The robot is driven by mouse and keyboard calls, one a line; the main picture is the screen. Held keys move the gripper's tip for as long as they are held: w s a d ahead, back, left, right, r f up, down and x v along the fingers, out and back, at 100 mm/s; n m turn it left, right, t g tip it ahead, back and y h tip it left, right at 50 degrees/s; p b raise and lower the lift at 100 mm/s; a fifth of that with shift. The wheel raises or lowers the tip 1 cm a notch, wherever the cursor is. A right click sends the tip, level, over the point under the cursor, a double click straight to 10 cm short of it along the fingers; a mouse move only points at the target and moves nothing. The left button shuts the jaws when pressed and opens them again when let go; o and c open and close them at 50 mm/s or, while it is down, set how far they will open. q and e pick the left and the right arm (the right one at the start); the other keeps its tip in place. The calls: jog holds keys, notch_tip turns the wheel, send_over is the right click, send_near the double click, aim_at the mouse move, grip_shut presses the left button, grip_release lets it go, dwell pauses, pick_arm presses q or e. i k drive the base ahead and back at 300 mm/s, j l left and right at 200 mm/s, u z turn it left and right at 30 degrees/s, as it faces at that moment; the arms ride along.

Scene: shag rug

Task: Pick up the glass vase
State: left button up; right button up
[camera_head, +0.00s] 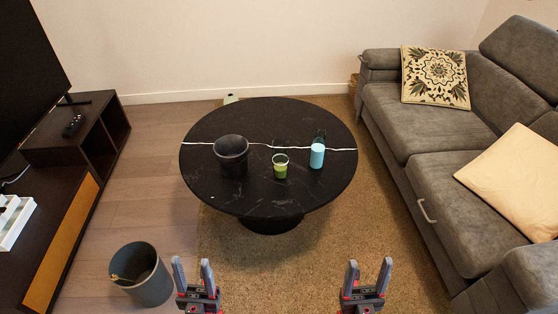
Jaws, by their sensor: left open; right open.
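A round black table (270,195) with a white vein stands in the middle of the room. On it are a dark pot (231,160) at the left, a small clear glass vessel with green in its lower part (280,168) in the middle, and a light blue cylinder (317,157) at the right. A dark, see-through glass shape (320,136) shows just behind the blue cylinder, partly hidden. I cannot tell for certain which glass piece is the vase. My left gripper (192,266) and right gripper (369,267) are open and empty, in front of the table, apart from everything on it.
A grey bin (142,275) stands on the floor left of my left gripper. A dark TV cabinet (62,190) lines the left side. A grey sofa (430,155) with cushions lines the right. The rug (300,260) in front of the table is clear.

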aim_at(280, 145)
jog(key=i+l+u, duration=0.1)
jog(key=i, duration=0.45)
jog(key=i+l+u, duration=0.1)
jog(key=i+l, duration=0.2)
jog(key=i, duration=0.2)
